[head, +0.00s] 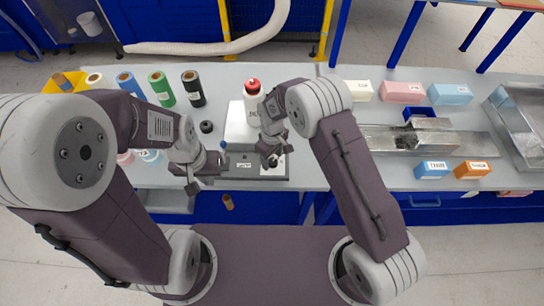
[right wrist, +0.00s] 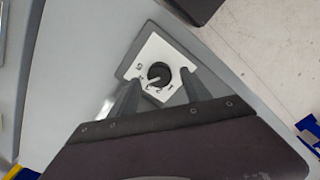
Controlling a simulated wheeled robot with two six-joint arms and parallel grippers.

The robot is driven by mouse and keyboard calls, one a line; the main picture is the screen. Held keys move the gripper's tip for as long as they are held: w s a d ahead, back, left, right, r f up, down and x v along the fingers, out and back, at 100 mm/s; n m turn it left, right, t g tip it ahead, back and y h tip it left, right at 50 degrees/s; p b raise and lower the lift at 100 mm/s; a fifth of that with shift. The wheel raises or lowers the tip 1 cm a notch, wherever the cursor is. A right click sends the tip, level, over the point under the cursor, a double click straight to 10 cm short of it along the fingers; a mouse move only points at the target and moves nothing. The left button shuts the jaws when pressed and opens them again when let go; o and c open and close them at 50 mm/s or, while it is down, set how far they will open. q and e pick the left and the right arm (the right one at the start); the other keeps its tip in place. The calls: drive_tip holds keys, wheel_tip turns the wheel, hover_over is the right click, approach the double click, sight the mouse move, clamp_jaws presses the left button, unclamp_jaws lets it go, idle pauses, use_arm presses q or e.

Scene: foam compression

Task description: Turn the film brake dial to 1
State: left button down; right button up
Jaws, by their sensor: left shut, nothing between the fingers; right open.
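The film brake dial (right wrist: 160,74) is a round black knob with a pale pointer mark, on a white plate (right wrist: 148,53) with printed numbers. The pointer faces the lower left in the right wrist view; its exact number is too small to read surely. My right gripper (head: 271,158) is open, its fingers on either side of the dial in the right wrist view. I cannot tell whether they touch the knob. In the head view the gripper hides most of the dial. My left gripper (head: 192,186) is shut and empty, left of the dial's grey box (head: 240,169).
A white bottle with a red cap (head: 252,88) stands behind my right gripper. Blue (head: 129,84), green (head: 160,88) and black (head: 193,88) rolls stand at the back left. A metal press-like fixture (head: 405,139) and coloured blocks (head: 401,92) lie to the right.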

drive_tip(key=shift+s+f, duration=0.15)
drive_tip(key=shift+f, duration=0.45)
clamp_jaws()
